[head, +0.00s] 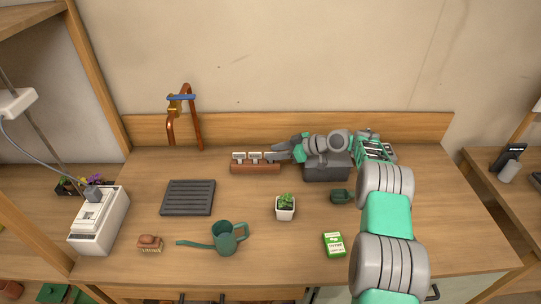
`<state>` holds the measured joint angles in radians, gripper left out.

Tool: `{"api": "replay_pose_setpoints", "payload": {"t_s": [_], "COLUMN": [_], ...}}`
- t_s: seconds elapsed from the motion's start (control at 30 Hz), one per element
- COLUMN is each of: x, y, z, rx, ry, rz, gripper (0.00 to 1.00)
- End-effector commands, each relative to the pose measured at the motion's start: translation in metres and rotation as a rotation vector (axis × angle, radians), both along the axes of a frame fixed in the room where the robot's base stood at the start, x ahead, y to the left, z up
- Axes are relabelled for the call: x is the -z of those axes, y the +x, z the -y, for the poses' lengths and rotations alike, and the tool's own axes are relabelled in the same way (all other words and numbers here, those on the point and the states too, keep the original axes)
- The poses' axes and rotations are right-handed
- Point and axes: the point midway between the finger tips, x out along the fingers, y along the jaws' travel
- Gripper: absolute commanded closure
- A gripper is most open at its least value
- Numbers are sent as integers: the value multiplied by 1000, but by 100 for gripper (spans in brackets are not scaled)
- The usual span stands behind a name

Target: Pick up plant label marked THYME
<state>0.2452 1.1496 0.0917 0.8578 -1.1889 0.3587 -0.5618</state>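A reddish-brown wooden holder (255,168) stands near the back of the workbench, left of the grey box. Several small white plant labels (254,156) stand upright in it in a row. Their lettering is too small to read, so I cannot tell which one says THYME. My gripper (276,152) reaches in from the right, with its grey fingers at the rightmost label. The fingers partly cover that label. I cannot tell whether they touch it or whether they are open or shut.
A dark grey box (327,170) stands under my forearm. A potted plant (285,208), a green watering can (228,238), a seed packet (334,244), a small green pot (341,196) and a black slatted tray (188,198) lie in front. A brown frame (171,128) leans at the back.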

Motion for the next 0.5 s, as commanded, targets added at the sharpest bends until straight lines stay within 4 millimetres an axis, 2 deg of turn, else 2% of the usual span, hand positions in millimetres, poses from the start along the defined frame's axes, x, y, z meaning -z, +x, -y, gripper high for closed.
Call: {"api": "replay_pose_setpoints", "payload": {"t_s": [0.17,0.5], "x": [1,0], "y": [0,0], "z": [0,1], "rx": [2,1], "ry": [0,0], "rz": [1,0], "gripper": [61,89]}}
